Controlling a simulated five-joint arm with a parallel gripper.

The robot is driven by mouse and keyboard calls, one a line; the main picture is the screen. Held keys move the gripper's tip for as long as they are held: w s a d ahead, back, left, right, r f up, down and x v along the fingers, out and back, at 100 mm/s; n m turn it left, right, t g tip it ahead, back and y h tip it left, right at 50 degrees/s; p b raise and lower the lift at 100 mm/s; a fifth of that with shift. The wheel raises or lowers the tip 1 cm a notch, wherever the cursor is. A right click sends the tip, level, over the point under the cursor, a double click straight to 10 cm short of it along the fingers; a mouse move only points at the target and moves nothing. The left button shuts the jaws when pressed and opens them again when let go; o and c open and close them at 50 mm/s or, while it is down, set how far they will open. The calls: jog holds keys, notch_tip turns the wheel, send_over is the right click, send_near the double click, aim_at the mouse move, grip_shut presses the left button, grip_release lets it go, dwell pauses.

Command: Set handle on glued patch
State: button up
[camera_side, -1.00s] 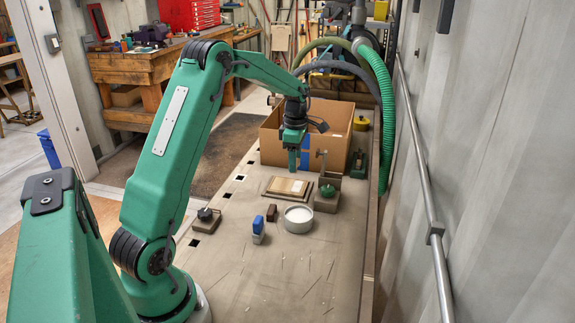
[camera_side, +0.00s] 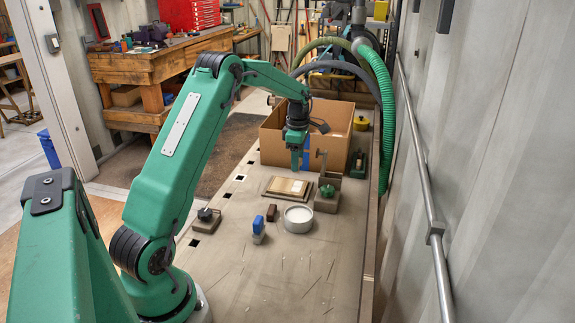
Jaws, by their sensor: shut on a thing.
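My gripper (camera_side: 295,163) points down above the far side of a flat wooden board (camera_side: 288,187), in front of the cardboard box. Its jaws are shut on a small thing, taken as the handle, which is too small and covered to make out. The board lies on the bench on a darker base and has a paler rectangle on top. I cannot tell where glue lies on it, or how large the gap between the jaws and the board is.
A cardboard box (camera_side: 271,149) stands behind the gripper. A green-topped fixture (camera_side: 327,191) and a round white dish (camera_side: 298,218) stand close by. A blue-capped bottle (camera_side: 258,227), a small brown block (camera_side: 272,213) and a black-knobbed block (camera_side: 207,219) are nearer. The front bench is clear.

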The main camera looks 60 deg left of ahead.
jog(key=shift+f, duration=2.95)
jog(key=shift+f, duration=0.25)
jog(key=o, duration=1)
jog(key=shift+s, duration=0.1)
jog(key=shift+o, duration=0.2)
jog(key=shift+f, duration=0.1)
jog(key=shift+r, duration=3.65)
